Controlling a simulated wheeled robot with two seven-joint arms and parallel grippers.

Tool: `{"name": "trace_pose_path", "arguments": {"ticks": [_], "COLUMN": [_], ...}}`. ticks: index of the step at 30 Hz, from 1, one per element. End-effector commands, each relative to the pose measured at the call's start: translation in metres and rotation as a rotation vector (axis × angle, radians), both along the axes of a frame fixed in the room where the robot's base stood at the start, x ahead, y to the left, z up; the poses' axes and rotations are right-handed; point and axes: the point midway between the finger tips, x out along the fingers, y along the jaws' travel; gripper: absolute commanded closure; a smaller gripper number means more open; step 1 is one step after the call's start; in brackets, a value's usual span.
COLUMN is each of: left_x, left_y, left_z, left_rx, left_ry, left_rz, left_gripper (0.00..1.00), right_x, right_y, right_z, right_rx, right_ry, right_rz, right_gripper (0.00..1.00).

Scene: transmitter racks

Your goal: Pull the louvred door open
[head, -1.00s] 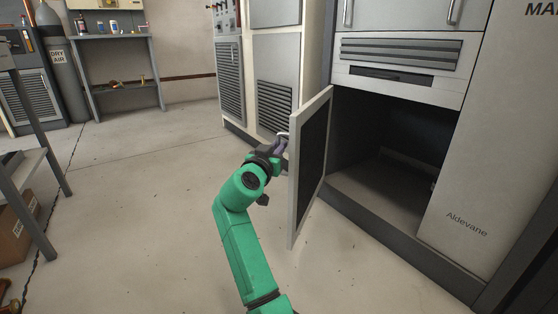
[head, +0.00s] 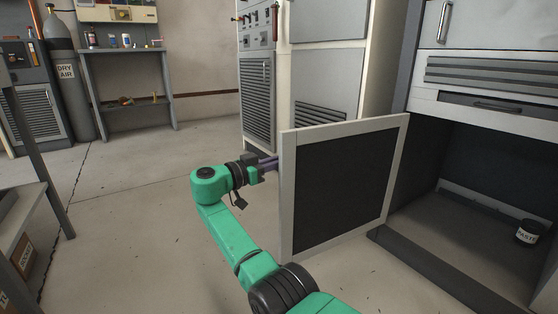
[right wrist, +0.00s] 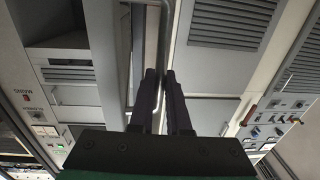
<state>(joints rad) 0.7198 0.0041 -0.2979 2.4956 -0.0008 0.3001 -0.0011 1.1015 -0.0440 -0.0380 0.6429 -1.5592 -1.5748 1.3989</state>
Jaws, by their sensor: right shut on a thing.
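The louvred door (head: 338,190) stands swung well out from the cabinet in the head view. Its dark inner face and pale frame face me, and its louvred outer side is hidden. My right gripper (head: 271,163) is at the door's free left edge, reaching behind it to the outer side. In the right wrist view its dark fingers (right wrist: 160,76) are closed around a pale bar handle (right wrist: 164,42). In the head view the handle is hidden by the door. My left gripper is not in view.
Another louvred rack (head: 257,98) stands behind the door. A grey bench (head: 18,205) is at the left. The floor between bench and door is clear.

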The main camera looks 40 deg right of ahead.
Motion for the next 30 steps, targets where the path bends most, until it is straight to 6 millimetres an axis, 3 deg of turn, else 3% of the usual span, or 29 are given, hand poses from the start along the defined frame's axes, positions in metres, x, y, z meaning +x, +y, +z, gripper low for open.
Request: {"name": "trace_pose_path", "arguments": {"ticks": [14,15,25,30], "left_x": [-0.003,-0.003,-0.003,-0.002], "left_y": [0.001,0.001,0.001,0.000], "left_z": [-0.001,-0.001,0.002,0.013], "left_rx": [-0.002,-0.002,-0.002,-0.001], "left_ry": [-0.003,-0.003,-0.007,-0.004], "left_rz": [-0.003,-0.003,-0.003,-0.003], "left_gripper": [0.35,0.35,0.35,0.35], "right_x": [-0.001,-0.001,0.000,0.000], "right_y": [-0.004,-0.004,-0.001,0.016], "right_z": [-0.002,-0.002,-0.001,0.002], "right_rx": [0.005,0.005,0.003,0.003], "right_ry": [0.002,0.002,0.003,0.004], "right_rz": [-0.004,-0.004,0.000,0.002], "right_gripper": [1.00,0.74,0.73,0.73]}}
